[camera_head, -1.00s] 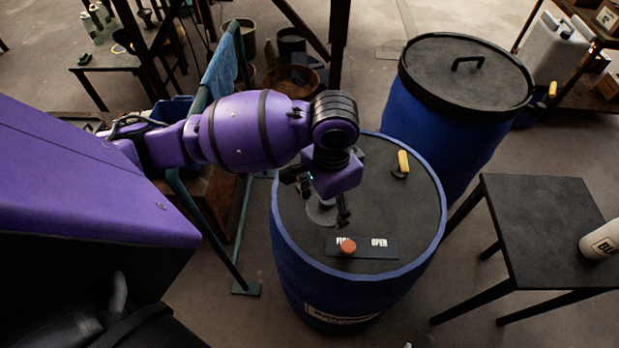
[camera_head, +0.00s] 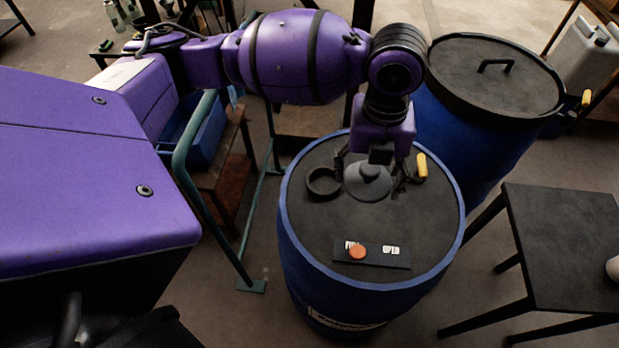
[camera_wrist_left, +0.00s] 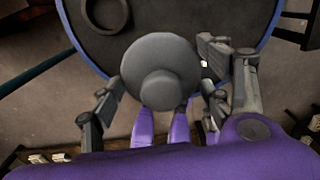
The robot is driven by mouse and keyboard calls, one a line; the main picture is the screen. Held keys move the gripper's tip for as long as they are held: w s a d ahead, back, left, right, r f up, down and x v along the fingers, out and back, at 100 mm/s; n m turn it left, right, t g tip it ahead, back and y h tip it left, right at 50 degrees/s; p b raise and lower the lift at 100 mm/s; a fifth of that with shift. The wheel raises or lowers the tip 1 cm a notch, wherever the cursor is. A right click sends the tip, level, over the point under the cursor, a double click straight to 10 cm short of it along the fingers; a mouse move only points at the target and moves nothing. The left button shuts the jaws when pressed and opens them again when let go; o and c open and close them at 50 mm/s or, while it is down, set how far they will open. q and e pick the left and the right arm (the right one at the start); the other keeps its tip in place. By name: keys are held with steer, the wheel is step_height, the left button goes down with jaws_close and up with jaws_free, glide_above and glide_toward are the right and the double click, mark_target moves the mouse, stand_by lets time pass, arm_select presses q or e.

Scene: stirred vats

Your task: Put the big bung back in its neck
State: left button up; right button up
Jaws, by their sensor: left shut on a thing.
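The big bung (camera_head: 368,184) is a grey round stopper with a raised knob. My left gripper (camera_head: 370,176) is shut on it. In the left wrist view the bung (camera_wrist_left: 158,82) sits between the fingers (camera_wrist_left: 160,95). The neck (camera_head: 323,183) is an open dark ring on the black top of the blue vat (camera_head: 345,215). The bung is to the right of the neck and apart from it, apparently above the vat top. The neck also shows in the left wrist view (camera_wrist_left: 106,28). My right gripper is not in view.
A black panel (camera_head: 390,262) with an orange knob (camera_head: 357,252) lies on the vat top, and a yellow handle (camera_head: 421,165) stands by the gripper. A lidded blue drum (camera_head: 470,130) stands behind, a dark table (camera_head: 565,230) right, a green rail (camera_head: 232,262) left.

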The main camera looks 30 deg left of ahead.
arm_select(q)
steer(key=w+a+f, duration=0.1)
steer(key=a+f, duration=0.1)
steer(key=a, duration=0.1)
steer(key=w+a+f, duration=0.1)
steer(key=a+f, duration=0.2)
steer(key=a, duration=0.1)
steer(key=w+a+f, duration=0.1)
steer(key=a+f, duration=0.2)
steer(key=shift+w+a+f, duration=0.1)
steer(key=shift+w+a, duration=0.25)
steer(key=shift+a, duration=0.05)
steer(key=shift+a+f, duration=0.15)
steer(key=shift+f, duration=0.05)
steer(key=shift+w+a+f, duration=0.1)
steer(key=shift+a+f, duration=0.05)
steer(key=shift+f, duration=0.75)
steer(key=shift+w+a+f, duration=0.1)
steer(key=shift+f, duration=0.8)
steer(key=shift+f, duration=0.45)
steer(key=o, duration=1.3)
steer(key=shift+c, duration=0.2)
